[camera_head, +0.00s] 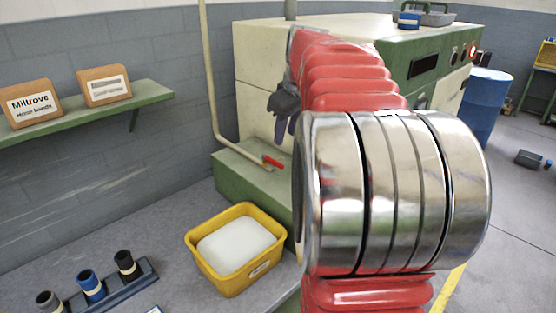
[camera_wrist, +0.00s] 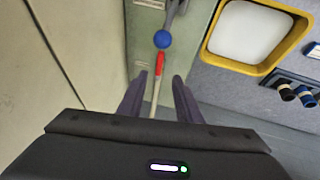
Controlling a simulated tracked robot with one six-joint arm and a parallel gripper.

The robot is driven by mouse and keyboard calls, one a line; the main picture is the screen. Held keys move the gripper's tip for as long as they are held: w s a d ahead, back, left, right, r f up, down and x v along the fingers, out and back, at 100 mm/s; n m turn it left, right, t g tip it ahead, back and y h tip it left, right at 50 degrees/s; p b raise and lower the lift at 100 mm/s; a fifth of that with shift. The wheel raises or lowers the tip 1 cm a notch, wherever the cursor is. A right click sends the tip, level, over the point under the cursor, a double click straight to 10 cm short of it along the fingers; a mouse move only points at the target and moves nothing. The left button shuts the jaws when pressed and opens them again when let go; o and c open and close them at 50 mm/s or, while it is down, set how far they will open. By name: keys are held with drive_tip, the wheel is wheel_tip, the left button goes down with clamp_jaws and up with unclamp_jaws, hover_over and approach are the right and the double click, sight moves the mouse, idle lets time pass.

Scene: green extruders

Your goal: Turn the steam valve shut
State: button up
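The steam valve's red lever (camera_head: 272,162) shows on the green ledge at the foot of a cream pipe (camera_head: 209,90) in the head view. My gripper (camera_head: 285,137) hangs above and slightly right of the lever in the head view. In the wrist view my gripper (camera_wrist: 160,76) is open, its two dark fingers apart with nothing held. I cannot tell how far the fingertips are from the lever.
A yellow bin (camera_head: 194,252) with white contents stands on the grey bench, left of my arm; the bin also shows in the wrist view (camera_wrist: 210,45). Several dark and blue cylinders (camera_head: 90,284) stand in a rack. A green shelf (camera_head: 85,117) and a cream-and-green machine (camera_head: 262,55) are behind.

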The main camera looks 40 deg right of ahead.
sight(278, 163)
drive_tip(key=x, duration=1.3)
drive_tip(key=shift+w+f, duration=0.1)
drive_tip(key=shift+f, duration=0.15)
drive_tip(key=shift+c, duration=0.5)
clamp_jaws()
